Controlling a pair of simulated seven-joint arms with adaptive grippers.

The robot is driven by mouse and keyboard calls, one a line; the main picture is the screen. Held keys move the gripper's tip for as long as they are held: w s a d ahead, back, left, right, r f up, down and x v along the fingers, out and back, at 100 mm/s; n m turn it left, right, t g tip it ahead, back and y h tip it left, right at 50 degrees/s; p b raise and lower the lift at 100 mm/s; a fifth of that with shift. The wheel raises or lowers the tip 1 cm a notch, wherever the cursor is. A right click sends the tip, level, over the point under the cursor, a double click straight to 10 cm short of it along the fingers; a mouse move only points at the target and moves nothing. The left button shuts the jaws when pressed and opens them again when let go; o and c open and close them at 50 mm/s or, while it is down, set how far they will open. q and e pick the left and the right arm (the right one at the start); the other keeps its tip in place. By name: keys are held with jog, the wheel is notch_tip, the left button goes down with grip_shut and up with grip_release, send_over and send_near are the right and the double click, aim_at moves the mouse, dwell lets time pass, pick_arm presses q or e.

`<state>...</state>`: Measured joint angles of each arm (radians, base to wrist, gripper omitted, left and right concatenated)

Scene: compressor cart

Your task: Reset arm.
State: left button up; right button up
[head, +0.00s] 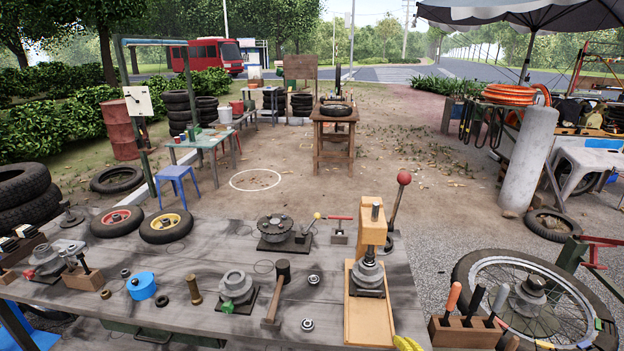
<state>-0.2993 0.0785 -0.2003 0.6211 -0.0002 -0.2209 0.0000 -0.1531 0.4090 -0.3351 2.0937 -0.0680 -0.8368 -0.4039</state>
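Neither of my grippers shows in the head view, and no arm of mine can be made out over the workbench (215,245). Whether the grippers are open or shut is hidden. On the bench, a wooden press stand (362,312) with a metal hub on its base stands at the right. A red-knobbed lever (398,203) rises behind it. A hammer (278,290) stands head up left of the press. A blue pot (142,286) and a brass piece (194,291) are at the left front.
Two small wheels (166,226) lie at the bench's back left. A grey hub (236,288) and a dark round plate (276,228) are mid-bench. A tool block (466,332) and a large spoked wheel (490,270) are at the right. Small bare patches lie between the parts.

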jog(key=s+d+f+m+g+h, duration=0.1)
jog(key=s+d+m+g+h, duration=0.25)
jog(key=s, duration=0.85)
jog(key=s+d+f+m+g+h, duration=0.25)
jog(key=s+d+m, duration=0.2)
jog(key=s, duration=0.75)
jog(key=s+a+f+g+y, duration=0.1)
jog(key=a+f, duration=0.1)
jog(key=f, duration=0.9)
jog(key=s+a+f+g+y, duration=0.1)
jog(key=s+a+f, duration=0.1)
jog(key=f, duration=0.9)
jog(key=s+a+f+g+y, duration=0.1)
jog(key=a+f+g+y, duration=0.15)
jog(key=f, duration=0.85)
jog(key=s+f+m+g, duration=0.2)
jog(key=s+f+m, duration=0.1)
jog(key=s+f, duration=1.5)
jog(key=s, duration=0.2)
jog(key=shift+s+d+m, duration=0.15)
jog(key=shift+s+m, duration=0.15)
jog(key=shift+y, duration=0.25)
